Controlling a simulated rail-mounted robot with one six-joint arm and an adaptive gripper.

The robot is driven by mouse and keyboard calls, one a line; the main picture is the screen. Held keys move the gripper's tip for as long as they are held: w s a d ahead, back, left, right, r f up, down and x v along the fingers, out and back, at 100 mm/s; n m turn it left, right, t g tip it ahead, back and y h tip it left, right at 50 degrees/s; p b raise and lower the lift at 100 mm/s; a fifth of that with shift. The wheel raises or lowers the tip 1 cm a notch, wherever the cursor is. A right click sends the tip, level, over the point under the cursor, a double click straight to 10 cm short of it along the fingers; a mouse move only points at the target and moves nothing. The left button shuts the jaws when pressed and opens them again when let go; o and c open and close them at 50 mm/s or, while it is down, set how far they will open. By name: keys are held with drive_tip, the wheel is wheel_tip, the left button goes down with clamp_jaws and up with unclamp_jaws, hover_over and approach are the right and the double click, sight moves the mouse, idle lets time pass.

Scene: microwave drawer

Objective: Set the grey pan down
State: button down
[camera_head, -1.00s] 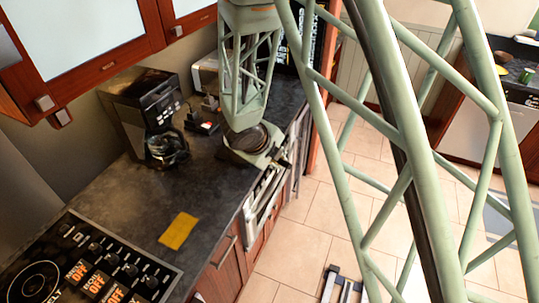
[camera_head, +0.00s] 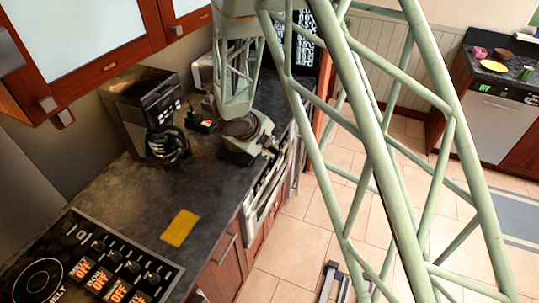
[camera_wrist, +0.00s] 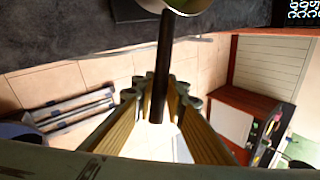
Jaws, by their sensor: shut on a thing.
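My gripper (camera_wrist: 158,98) shows in the wrist view with its gold-padded fingers closed around a dark pan handle (camera_wrist: 163,55). The handle runs up the picture to the grey pan (camera_wrist: 187,4), of which only a pale, shiny edge shows at the top. The pan is beside the dark countertop's edge in that view; I cannot tell whether it touches the top. In the head view my wrist is over the far part of the countertop (camera_head: 135,195), near its front edge. The pan cannot be made out there.
A black coffee maker (camera_head: 150,105) stands on the countertop left of my arm. A yellow cloth or sponge (camera_head: 180,228) lies nearer, beside the hob (camera_head: 85,265). The counter between them is clear. Another counter (camera_head: 500,68) with small items stands across the tiled floor (camera_head: 290,240).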

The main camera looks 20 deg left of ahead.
drive_tip(key=shift+w+a+r, duration=0.1)
drive_tip(key=shift+w+a, duration=0.05)
drive_tip(key=shift+w+a, duration=0.15)
wheel_tip(320, 180, down, 4)
drive_tip(key=shift+r, duration=0.2)
drive_tip(key=c, duration=2.6)
unclamp_jaws()
drive_tip(key=v, duration=1.2)
drive_tip(key=shift+p, duration=0.35)
